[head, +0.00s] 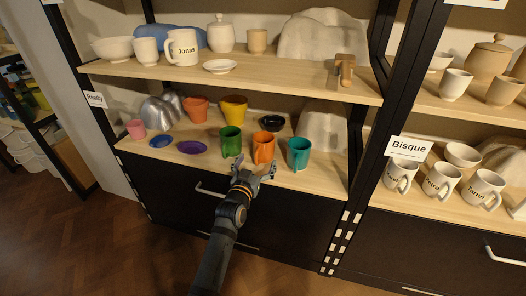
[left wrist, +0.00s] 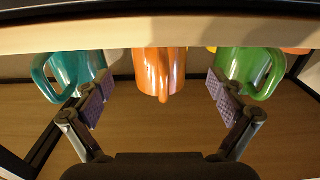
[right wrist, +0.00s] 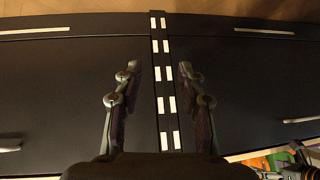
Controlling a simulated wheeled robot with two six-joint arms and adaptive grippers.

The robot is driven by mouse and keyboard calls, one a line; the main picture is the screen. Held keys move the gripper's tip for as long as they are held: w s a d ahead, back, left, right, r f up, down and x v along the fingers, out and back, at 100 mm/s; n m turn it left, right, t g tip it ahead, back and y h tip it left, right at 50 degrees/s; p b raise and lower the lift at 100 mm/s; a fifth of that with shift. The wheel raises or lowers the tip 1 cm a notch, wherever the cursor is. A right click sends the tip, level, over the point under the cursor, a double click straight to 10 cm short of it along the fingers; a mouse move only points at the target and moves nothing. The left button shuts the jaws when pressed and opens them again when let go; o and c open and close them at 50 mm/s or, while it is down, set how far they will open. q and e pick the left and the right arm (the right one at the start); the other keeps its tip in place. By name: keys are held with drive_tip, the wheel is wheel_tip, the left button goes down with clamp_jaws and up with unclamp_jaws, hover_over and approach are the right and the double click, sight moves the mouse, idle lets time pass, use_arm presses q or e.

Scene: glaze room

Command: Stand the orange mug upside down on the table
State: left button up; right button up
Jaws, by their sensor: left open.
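The orange mug (head: 263,147) stands upright on the lower shelf, between the green mug (head: 231,140) and the teal mug (head: 299,153). My left gripper (head: 254,170) is open at the shelf's front edge, just in front of it. In the left wrist view the orange mug (left wrist: 160,70) shows centred between the spread fingers, apart from both, with its handle facing the camera. The teal mug (left wrist: 78,68) and green mug (left wrist: 245,68) show beside the fingers. My right gripper (right wrist: 160,95) is open and empty, facing dark cabinet fronts; it is not in the head view.
The lower shelf (head: 310,181) also bears an orange pot (head: 196,110), a yellow pot (head: 233,109), a black bowl (head: 271,122) and small dishes. The upper shelf (head: 290,84) is overhead. A dark upright (head: 379,130) separates the "Bisque" shelf. No table shows clearly.

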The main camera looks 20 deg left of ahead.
sight(260, 155)
use_arm(q)
drive_tip(key=shift+w+b, duration=0.35)
drive_tip(key=shift+w, duration=0.5)
drive_tip(key=w+b, duration=0.1)
drive_tip(key=w, duration=0.3)
drive_tip(key=shift+w+d, duration=0.1)
drive_tip(key=shift+w, duration=0.55)
use_arm(e)
drive_tip(key=w+d+r+t, duration=0.1)
drive_tip(key=w+r+t, duration=0.6)
drive_tip(key=w+r, duration=0.4)
wheel_tip(260, 155, up, 2)
drive_tip(key=shift+r+t, duration=0.2)
drive_tip(key=shift+t, duration=0.2)
drive_tip(key=shift+w, duration=0.1)
